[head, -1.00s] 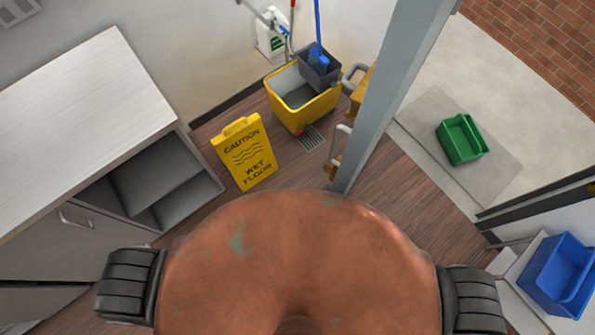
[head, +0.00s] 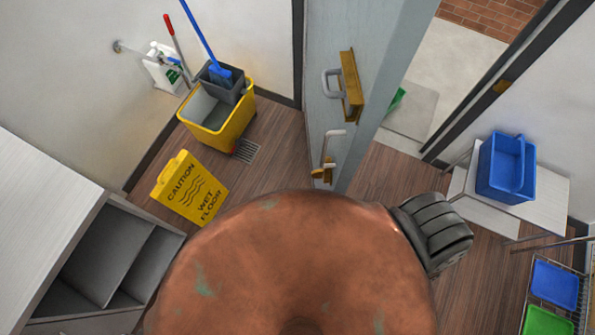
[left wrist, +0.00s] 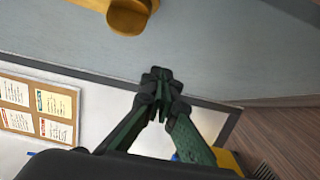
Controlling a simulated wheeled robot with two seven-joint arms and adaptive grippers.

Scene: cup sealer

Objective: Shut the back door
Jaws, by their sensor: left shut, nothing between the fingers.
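The back door (head: 385,50) is a tall grey-blue panel standing open in the middle of the head view. It carries a pull handle on a brass plate (head: 352,88) and a lever handle (head: 327,150) below. The doorway gap lies to its right, beside the dark frame (head: 470,88). In the left wrist view, my left gripper (left wrist: 160,75) is shut and empty, in front of a grey-blue panel (left wrist: 220,55) that looks like the door. A brass fitting (left wrist: 128,16) is above the fingertips. Whether they touch the panel I cannot tell. My right gripper is in neither view.
A yellow mop bucket (head: 215,125) and a wet-floor sign (head: 190,188) stand left of the door. A blue bin (head: 505,165) sits on a small table (head: 540,208) to the right. A green bin (head: 397,97) outside is mostly hidden. Shelving (head: 105,255) stands at left.

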